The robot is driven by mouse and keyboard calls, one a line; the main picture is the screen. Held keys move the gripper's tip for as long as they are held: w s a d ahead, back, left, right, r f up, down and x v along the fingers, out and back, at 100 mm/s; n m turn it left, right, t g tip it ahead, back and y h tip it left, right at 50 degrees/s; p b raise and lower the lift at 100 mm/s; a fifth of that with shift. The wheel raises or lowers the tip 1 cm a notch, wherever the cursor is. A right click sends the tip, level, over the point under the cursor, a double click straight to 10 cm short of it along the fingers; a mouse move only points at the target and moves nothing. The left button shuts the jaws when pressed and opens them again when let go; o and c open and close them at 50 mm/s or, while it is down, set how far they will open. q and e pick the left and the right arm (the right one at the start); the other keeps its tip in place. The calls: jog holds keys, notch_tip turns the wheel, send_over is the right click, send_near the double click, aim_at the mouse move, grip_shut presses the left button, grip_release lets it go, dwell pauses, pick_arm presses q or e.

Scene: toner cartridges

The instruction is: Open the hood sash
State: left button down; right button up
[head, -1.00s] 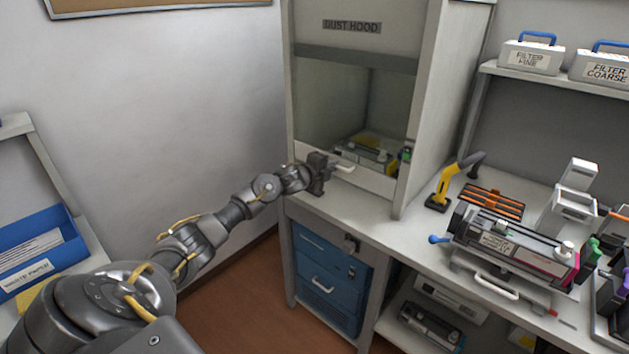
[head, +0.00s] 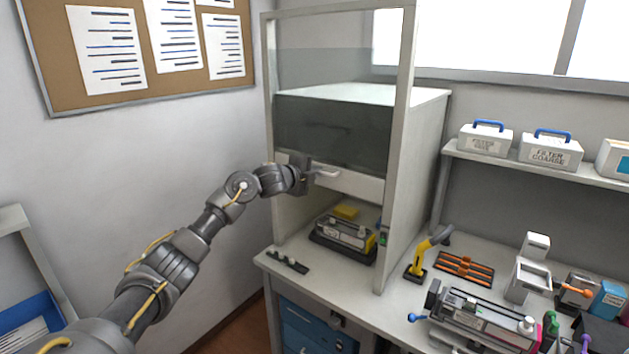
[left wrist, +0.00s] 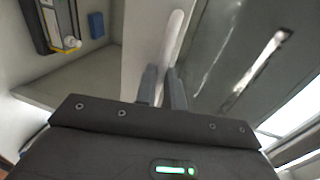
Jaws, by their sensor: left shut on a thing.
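The hood sash (head: 350,183) is a clear panel with a white bottom rail, raised well above the hood floor; its glass rises past the hood's top. A white bar handle (head: 326,174) sticks out from the rail. My left gripper (head: 313,174) is shut on this handle. In the left wrist view the fingers (left wrist: 162,88) close around the handle (left wrist: 175,38). My right gripper is not in view.
A small dark rack (head: 288,262) sits on the counter before the hood. Filter boxes (head: 550,152) stand on a shelf. A corkboard (head: 120,50) hangs at left.

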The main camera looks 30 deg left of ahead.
pick_arm(q)
jog(key=shift+r, duration=0.5)
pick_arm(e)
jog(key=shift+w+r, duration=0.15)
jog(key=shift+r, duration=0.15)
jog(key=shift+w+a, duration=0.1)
pick_arm(q)
jog(key=c, duration=1.5)
grip_release()
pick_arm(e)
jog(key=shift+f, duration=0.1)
